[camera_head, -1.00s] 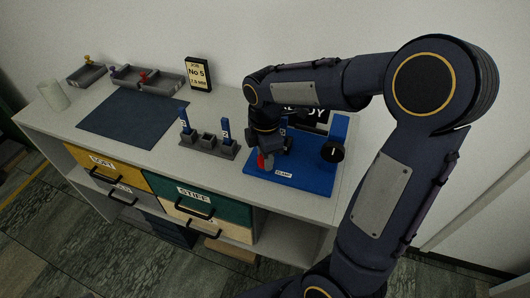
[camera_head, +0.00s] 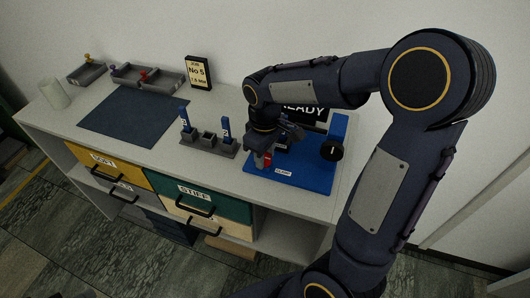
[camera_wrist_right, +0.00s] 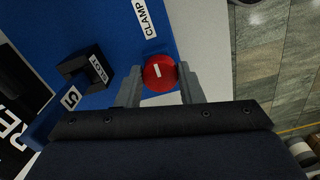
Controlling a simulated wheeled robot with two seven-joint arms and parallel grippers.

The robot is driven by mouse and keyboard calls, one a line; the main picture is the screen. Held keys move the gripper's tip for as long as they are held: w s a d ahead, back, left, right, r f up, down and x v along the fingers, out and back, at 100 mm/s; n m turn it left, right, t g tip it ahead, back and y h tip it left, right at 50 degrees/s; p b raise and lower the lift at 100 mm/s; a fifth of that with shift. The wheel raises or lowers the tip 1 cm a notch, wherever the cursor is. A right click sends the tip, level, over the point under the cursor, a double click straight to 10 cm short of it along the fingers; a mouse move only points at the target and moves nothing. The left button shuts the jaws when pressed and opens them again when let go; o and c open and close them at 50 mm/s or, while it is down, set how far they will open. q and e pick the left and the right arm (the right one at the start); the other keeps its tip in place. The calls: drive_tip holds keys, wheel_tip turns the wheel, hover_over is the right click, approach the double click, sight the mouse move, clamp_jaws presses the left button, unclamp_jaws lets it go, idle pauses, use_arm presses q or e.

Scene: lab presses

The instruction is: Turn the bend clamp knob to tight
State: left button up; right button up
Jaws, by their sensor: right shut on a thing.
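The red clamp knob (camera_head: 267,159) sits on the blue bend fixture (camera_head: 312,184) at its front left, near the CLAMP label (camera_head: 283,171). In the right wrist view the red knob (camera_wrist_right: 159,73) has a short white mark, pointing roughly up and down in the picture. My right gripper (camera_head: 264,157) is at the knob, and its two grey fingers (camera_wrist_right: 160,84) press on opposite sides of it. It is shut on the knob. My left gripper is not in view.
A black knob (camera_head: 332,150) stands at the fixture's right, with a READY display (camera_head: 305,112) behind. A grey holder (camera_head: 208,147) with blue upright pieces is left of the fixture. A dark mat (camera_head: 134,117) and grey trays (camera_head: 148,77) lie farther left.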

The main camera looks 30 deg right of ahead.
drive_tip(key=m, duration=0.4)
drive_tip(key=shift+m, duration=0.3)
drive_tip(key=m, duration=0.3)
drive_tip(key=shift+a+m, duration=0.1)
drive_tip(key=shift+m, duration=0.3)
drive_tip(key=m, duration=0.3)
drive_tip(key=shift+p, duration=0.35)
drive_tip(key=shift+m, duration=2.1)
drive_tip(key=o, duration=1)
